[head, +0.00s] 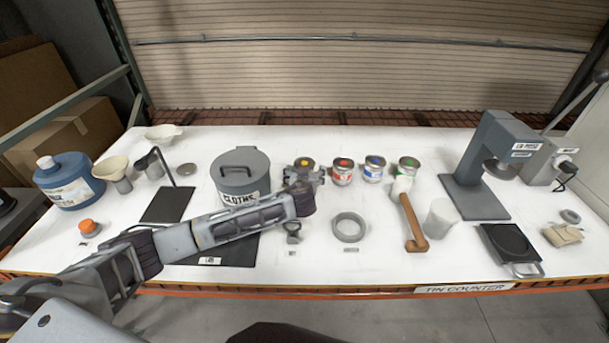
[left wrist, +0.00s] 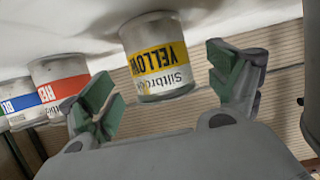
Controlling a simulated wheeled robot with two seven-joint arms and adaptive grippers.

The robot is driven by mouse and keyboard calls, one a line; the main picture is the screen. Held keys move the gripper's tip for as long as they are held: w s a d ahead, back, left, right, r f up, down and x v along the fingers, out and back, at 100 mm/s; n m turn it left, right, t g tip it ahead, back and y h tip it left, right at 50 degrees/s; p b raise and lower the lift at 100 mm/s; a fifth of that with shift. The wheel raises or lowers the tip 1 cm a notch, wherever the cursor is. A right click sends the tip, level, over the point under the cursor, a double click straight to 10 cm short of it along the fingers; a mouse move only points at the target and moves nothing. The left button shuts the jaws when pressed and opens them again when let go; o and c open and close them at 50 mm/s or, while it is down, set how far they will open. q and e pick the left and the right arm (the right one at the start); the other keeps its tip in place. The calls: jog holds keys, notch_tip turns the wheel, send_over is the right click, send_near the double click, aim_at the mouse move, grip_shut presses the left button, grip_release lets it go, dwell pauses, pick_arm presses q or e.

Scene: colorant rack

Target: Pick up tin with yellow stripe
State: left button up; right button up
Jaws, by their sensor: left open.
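The tin with the yellow stripe (left wrist: 158,62) fills the upper middle of the left wrist view, which shows the scene upside down. Its label reads YELLOW. In the head view, only the top of this tin (head: 304,162) shows; my gripper hides the rest. My left gripper (head: 304,178) is at the front of the tin. In the left wrist view, the open green-padded fingers of my left gripper (left wrist: 162,88) stand on either side of the tin, with visible gaps. Whether the tin is fully between the pads is hard to tell. My right gripper is not in view.
A grey lidded pot (head: 240,175) stands close left. A grey ring (head: 348,227) lies in front, and a brown-handled tool (head: 412,222) front right.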

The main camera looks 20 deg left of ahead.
pick_arm(q)
jog(key=shift+b+x, duration=0.9)
jog(key=shift+x, duration=1)
jog(key=shift+s+f, duration=0.1)
jog(key=shift+f, duration=0.1)
jog(key=c, duration=1.3)
jog(key=shift+r, duration=0.3)
jog(key=shift+r+b, duration=0.4)
jog(key=shift+r, duration=4.25)
jog(key=shift+r, duration=0.15)
